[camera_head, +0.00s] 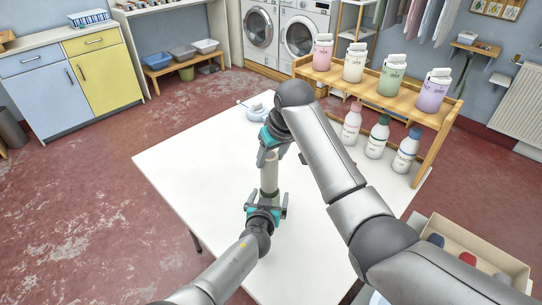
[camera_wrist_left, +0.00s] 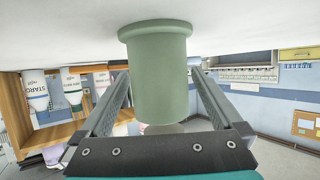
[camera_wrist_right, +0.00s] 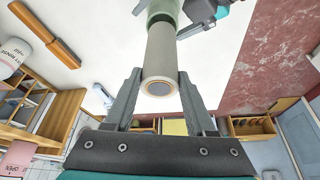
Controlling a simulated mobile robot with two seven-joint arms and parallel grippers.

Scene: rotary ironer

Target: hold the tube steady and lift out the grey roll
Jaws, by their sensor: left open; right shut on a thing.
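The green tube (camera_wrist_left: 160,75) stands upright on the white table, its wider flange against the tabletop. My left gripper (camera_head: 265,212) is open, with its fingers on either side of the tube. The grey roll (camera_wrist_right: 161,58) sticks up out of the tube; its lower part is hidden inside. It shows in the head view (camera_head: 269,170) just above the tube. My right gripper (camera_head: 272,150) is shut on the roll near its upper end, above the left gripper.
The white table (camera_head: 190,160) is mostly clear around the tube. A pale blue object (camera_head: 258,115) lies near its far edge. A wooden rack (camera_head: 408,105) with several bottles stands at the right. An open box (camera_head: 475,245) sits at the lower right.

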